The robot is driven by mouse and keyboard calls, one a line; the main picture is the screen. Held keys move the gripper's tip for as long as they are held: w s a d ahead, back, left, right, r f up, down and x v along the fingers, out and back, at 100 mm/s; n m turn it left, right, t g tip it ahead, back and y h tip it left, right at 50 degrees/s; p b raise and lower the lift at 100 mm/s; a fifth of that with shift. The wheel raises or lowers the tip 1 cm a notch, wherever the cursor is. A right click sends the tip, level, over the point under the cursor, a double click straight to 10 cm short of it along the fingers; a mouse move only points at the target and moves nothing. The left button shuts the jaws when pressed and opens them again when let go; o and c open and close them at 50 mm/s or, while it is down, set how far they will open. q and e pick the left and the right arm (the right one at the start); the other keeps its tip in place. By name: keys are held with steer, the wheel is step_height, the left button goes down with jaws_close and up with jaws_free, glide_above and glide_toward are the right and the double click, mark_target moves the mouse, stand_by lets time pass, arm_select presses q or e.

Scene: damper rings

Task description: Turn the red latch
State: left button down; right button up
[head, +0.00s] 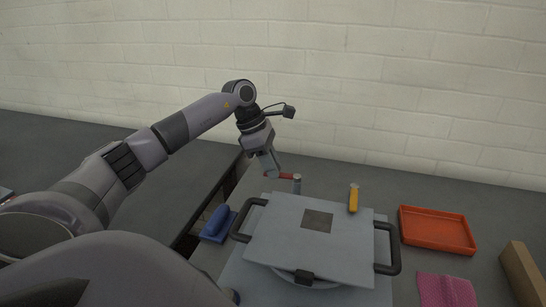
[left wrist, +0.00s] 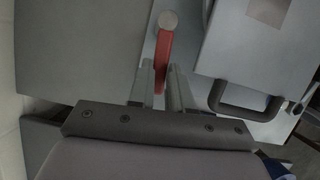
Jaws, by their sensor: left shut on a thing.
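The red latch (head: 284,175) sticks out to the left from a grey round post (head: 297,184) at the back of the grey panel. In the left wrist view the red latch (left wrist: 164,52) runs from the post's round top (left wrist: 168,21) down between my fingers. My left gripper (head: 273,172) is shut on the latch's free end; it also shows in the left wrist view (left wrist: 160,84). The fingers hide part of that end. My right gripper is not in view.
A grey square lid (head: 340,244) with two dark handles (head: 394,248) lies in front of the latch. A yellow handle (head: 353,199) stands behind it. A blue-handled block (head: 218,223) sits left; an orange tray (head: 437,231), pink cloth (head: 446,290) and brown block (head: 522,272) lie right.

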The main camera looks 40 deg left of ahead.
arm_select(q)
steer(key=shift+w+a+r+m, duration=0.1)
steer(key=shift+w+r+m, duration=0.15)
steer(key=shift+m, duration=0.25)
steer(key=c, duration=1)
jaws_free()
steer(key=shift+f, duration=0.25)
steer(key=shift+r, duration=0.1)
steer(key=shift+p+v, duration=0.65)
steer(key=shift+v, duration=0.3)
steer(key=p+v, duration=0.2)
steer(key=v, duration=0.4)
steer(key=shift+a, duration=0.1)
